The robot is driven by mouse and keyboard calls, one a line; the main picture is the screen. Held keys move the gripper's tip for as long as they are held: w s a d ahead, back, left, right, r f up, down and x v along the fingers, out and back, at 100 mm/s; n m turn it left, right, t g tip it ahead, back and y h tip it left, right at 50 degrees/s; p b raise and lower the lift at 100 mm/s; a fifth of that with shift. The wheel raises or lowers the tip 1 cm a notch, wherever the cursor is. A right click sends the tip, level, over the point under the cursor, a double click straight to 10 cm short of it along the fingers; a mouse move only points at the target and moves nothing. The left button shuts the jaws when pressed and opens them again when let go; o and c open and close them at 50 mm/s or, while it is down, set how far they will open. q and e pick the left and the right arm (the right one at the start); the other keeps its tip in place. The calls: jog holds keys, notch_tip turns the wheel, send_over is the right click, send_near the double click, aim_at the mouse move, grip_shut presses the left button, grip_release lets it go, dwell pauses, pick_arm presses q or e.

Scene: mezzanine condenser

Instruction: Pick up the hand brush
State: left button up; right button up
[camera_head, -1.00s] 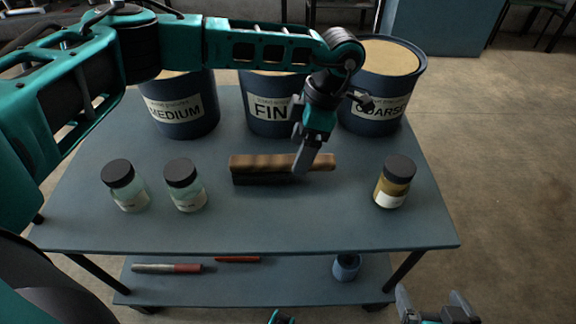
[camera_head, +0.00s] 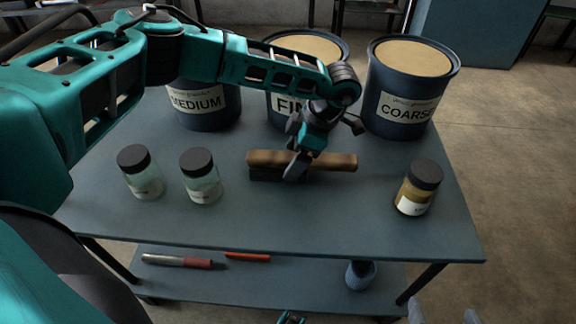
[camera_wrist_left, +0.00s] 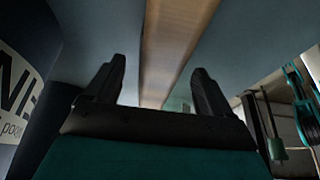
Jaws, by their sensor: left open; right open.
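The hand brush (camera_head: 335,161) lies on the upper shelf of the blue-grey cart, with a brown wooden back and dark bristles beneath. My left gripper (camera_head: 295,170) is at the middle of the brush, pointing down and covering part of it. In the left wrist view, its two dark fingers (camera_wrist_left: 158,68) are apart, with the wooden back (camera_wrist_left: 170,45) running between them; I cannot tell whether they touch it. My right gripper (camera_head: 443,312) is open and empty at the bottom edge, partly cut off.
Blue tubs labelled MEDIUM (camera_head: 205,112), FINE (camera_head: 283,108) and COARSE (camera_head: 405,105) stand behind the brush. Two clear jars (camera_head: 140,180) (camera_head: 202,185) stand left, an amber jar (camera_head: 415,192) right. The front of the upper shelf (camera_head: 300,225) is clear.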

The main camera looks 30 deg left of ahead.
pick_arm(q)
jog(key=x, duration=0.3)
jog(key=shift+r, duration=0.1)
pick_arm(e)
jog(key=shift+a+f, duration=0.15)
jog(key=shift+f, duration=0.05)
pick_arm(q)
jog(key=shift+c, duration=0.2)
jog(key=c, duration=1.2)
pick_arm(e)
jog(key=shift+w, duration=0.1)
pick_arm(q)
jog(key=shift+r, duration=0.2)
notch_tip(320, 180, up, 20)
jog(key=p, duration=0.4)
jog(key=shift+f, duration=0.15)
pick_arm(e)
jog(key=r, duration=0.1)
jog(key=d+r, duration=0.1)
jog(key=r, duration=0.1)
jog(key=shift+s, duration=0.2)
jog(key=shift+r, duration=0.1)
